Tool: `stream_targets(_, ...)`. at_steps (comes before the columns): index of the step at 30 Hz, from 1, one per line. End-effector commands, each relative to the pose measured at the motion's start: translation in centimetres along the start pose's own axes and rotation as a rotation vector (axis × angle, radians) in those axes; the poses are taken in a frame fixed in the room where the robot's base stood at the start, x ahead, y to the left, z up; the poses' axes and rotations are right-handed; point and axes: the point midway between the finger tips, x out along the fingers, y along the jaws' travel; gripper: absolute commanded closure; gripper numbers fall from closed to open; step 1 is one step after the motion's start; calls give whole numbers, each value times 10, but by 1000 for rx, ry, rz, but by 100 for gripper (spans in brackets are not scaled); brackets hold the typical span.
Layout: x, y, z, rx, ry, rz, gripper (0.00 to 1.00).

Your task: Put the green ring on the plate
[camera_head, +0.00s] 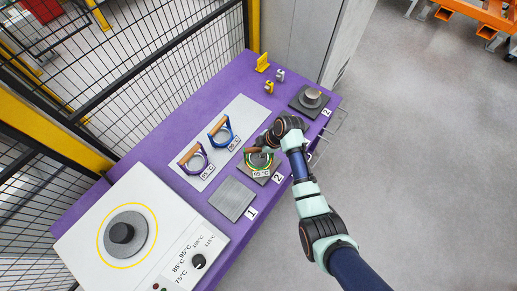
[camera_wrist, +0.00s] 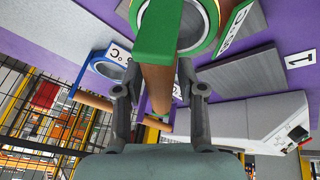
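The green ring (camera_head: 260,162), with a brown handle and a 95 °C tag, is over the middle dark square plate (camera_head: 273,175) in the head view. In the wrist view the green ring (camera_wrist: 205,38) fills the top, and its brown handle (camera_wrist: 158,85) runs between the fingers. My gripper (camera_wrist: 158,72) is shut on it, with one finger on each side of the handle. It is at the ring in the head view too, partly hidden by my wrist. Whether the ring touches the plate beneath cannot be told.
A bare grey plate (camera_head: 232,198) by label 1 lies lower left. Blue (camera_head: 221,134) and purple (camera_head: 193,160) rings lie on a light panel. Another plate with a metal cylinder (camera_head: 311,97) is at upper right. A white heater (camera_head: 165,240) stands lower left; a wire fence stands behind.

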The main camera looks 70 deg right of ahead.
Motion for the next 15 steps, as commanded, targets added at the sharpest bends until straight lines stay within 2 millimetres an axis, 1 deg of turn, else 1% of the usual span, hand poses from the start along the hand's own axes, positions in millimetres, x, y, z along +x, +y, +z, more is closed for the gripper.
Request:
stream_targets(9, -2, 0, -1, 0, 0, 0, 52)
stream_targets(12, -11, 2, -2, 1, 0, 2, 52)
stream_targets(14, -23, 2, -2, 1, 0, 3, 52)
stream_targets(15, -33, 2, -2, 1, 0, 4, 52)
